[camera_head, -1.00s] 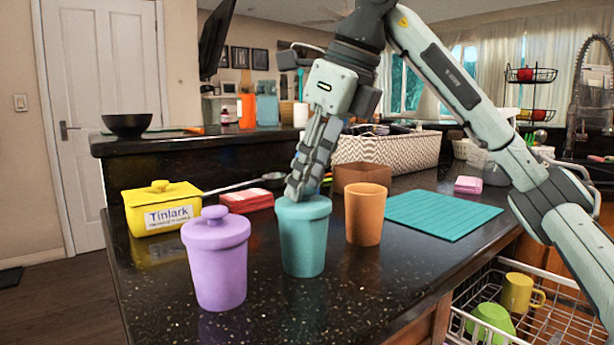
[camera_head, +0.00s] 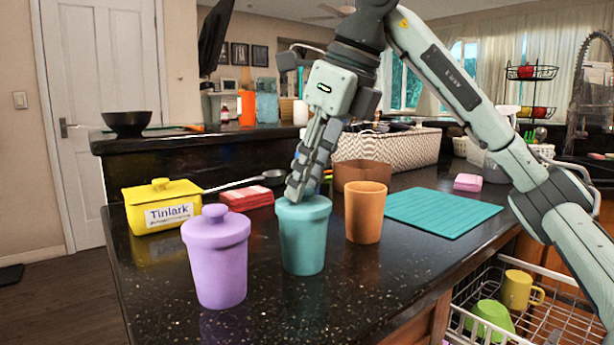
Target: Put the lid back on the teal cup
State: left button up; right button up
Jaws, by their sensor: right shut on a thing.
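The teal cup (camera_head: 303,246) stands upright on the dark counter, between a purple lidded cup and an orange cup. The teal lid (camera_head: 318,208) sits on top of the cup, level and covering its mouth as far as I can see. My right gripper (camera_head: 294,196) comes down from above and is shut at the top of the lid. Its fingers hide the lid's knob. My left gripper is not in view.
The purple lidded cup (camera_head: 217,262) stands close on the left, the orange cup (camera_head: 365,213) close on the right. A yellow box (camera_head: 163,206) and red napkins (camera_head: 246,197) lie behind. A teal mat (camera_head: 442,213) lies to the right. The front counter is clear.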

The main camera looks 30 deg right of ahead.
jog(key=o, duration=0.9)
jog(key=o, duration=0.5)
jog(key=shift+c, duration=0.2)
